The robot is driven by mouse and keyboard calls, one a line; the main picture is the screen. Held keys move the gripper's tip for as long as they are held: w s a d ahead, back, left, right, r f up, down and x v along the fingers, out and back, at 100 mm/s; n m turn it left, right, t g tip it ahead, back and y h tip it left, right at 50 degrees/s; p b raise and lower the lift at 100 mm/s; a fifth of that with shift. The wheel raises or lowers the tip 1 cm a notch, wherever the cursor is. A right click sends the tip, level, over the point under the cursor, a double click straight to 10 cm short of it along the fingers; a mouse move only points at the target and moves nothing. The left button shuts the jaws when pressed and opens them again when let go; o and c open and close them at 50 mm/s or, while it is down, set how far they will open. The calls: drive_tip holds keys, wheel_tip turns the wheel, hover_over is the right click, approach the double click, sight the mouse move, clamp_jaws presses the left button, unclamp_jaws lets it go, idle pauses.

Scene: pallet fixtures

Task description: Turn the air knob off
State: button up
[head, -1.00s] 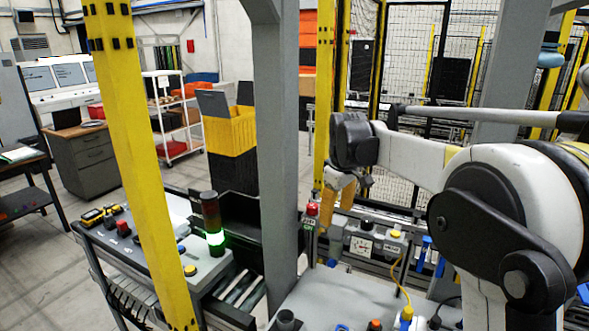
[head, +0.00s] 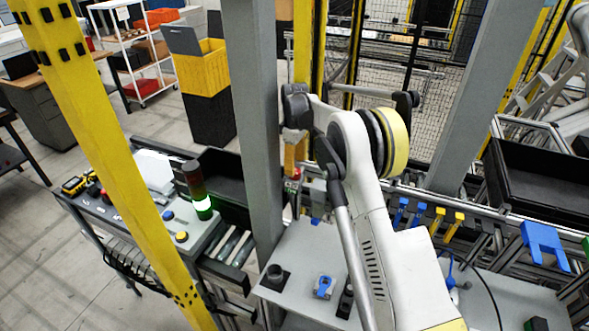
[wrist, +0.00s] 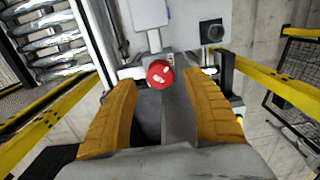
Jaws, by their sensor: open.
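A round red knob (wrist: 160,74) with pale markings sits just beyond my fingertips in the wrist view, close to midway between them. It also shows small in the head view (head: 296,174), below my gripper beside the grey post. My gripper (wrist: 166,82) has two orange fingers, spread apart with nothing between them. In the head view my gripper (head: 295,153) is partly hidden by the post and my wrist. I cannot tell whether a finger touches the knob.
A grey post (head: 258,130) stands close to the left of my gripper. A yellow post (head: 105,150) and a lit stack light (head: 198,190) are further left. A grey plate (head: 300,255) with small fixtures lies in front. A black box (wrist: 211,31) is beside the knob.

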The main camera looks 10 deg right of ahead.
drive_tip(key=shift+f, duration=1.65)
drive_tip(key=shift+c, duration=0.4)
drive_tip(key=c, duration=1.1)
